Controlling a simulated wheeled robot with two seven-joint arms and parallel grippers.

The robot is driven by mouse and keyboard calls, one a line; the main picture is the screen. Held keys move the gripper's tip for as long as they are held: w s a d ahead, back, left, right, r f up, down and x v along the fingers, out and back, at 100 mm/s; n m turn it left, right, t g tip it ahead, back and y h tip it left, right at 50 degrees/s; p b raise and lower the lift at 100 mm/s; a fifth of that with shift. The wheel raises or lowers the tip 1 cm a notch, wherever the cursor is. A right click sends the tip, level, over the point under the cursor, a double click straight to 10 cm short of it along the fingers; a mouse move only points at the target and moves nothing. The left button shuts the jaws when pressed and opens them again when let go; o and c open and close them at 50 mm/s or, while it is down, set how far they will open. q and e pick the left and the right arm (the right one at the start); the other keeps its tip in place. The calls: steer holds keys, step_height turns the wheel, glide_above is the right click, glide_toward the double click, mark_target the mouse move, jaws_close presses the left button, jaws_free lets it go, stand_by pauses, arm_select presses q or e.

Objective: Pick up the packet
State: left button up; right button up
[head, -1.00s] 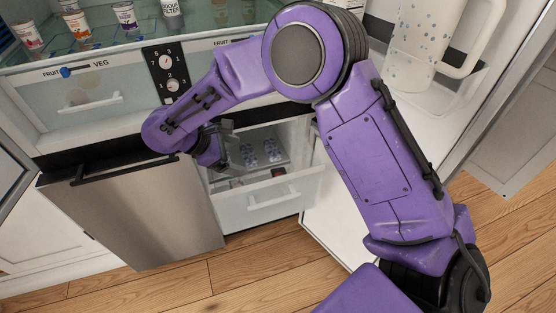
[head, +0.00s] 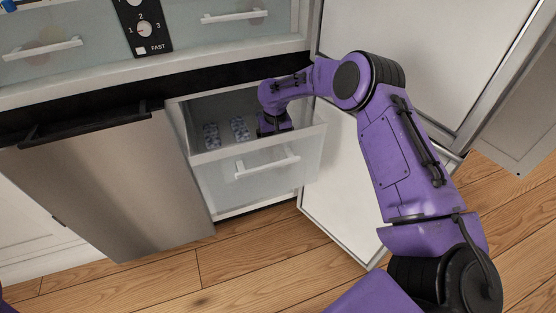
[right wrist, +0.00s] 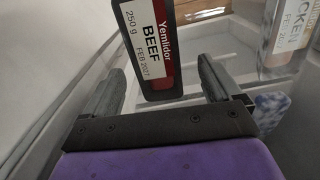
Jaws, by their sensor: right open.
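In the right wrist view a packet (right wrist: 153,50) with a black, white and red label reads "Yemlidor BEEF 250 g FEB 2027". It stands between the two fingers of my right gripper (right wrist: 160,88), which is open, with a gap on each side. A second packet (right wrist: 290,35), partly cut off, has a label ending in "CKEN". In the head view my right gripper (head: 274,128) reaches down into the open freezer drawer (head: 222,152), and its fingers and the packet are hidden there. My left gripper is not in view.
Blue-and-white items (head: 239,129) lie in the drawer left of my right gripper. The drawer's handle (head: 267,164) faces front. An open white door (head: 345,200) stands on the right. A closed steel front (head: 110,180) is on the left. Wood floor lies clear in front.

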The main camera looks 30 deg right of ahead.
steer(key=f, duration=0.1)
steer(key=f+b, duration=0.1)
steer(key=f, duration=0.2)
steer(key=shift+s+d+f, duration=0.15)
steer(key=shift+s+f, duration=0.05)
steer(key=shift+s, duration=0.15)
steer(key=shift+f, duration=0.3)
steer(key=shift+r, duration=0.15)
steer(key=shift+c, duration=0.3)
